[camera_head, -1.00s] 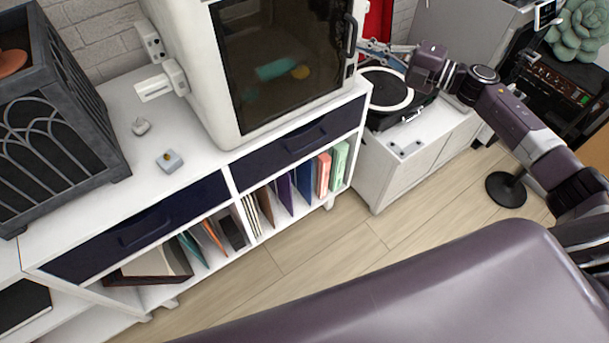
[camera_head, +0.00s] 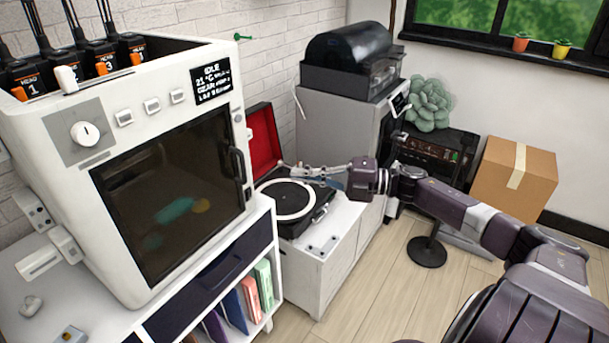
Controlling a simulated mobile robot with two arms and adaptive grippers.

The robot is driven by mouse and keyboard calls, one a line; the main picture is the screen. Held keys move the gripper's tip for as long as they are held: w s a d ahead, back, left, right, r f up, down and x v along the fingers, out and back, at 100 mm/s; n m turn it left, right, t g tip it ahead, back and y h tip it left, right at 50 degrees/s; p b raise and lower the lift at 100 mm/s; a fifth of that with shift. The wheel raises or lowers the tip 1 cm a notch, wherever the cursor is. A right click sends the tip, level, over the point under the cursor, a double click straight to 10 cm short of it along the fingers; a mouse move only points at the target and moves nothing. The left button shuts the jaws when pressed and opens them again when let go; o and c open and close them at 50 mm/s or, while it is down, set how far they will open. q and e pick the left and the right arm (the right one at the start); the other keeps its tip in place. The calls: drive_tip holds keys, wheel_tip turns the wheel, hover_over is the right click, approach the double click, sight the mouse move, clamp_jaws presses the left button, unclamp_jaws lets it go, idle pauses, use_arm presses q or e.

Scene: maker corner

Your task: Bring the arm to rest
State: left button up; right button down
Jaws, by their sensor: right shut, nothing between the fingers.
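My right arm comes in from the lower right and stretches out toward the turntable. My right gripper (camera_head: 312,174) is at its end, shut and empty, in front of the open red lid and over the far side of the turntable (camera_head: 290,205). I cannot tell whether it touches anything there. My left gripper is not in view.
A white machine (camera_head: 165,170) with a dark door stands on the white shelf unit (camera_head: 95,318) at left. A grey cabinet (camera_head: 337,125), a black round-based stand (camera_head: 427,250) and a cardboard box (camera_head: 513,180) stand beyond. Some wooden floor (camera_head: 385,300) is clear.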

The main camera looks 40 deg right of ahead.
drive_tip(key=shift+s+d, duration=0.2)
drive_tip(key=shift+s, duration=0.05)
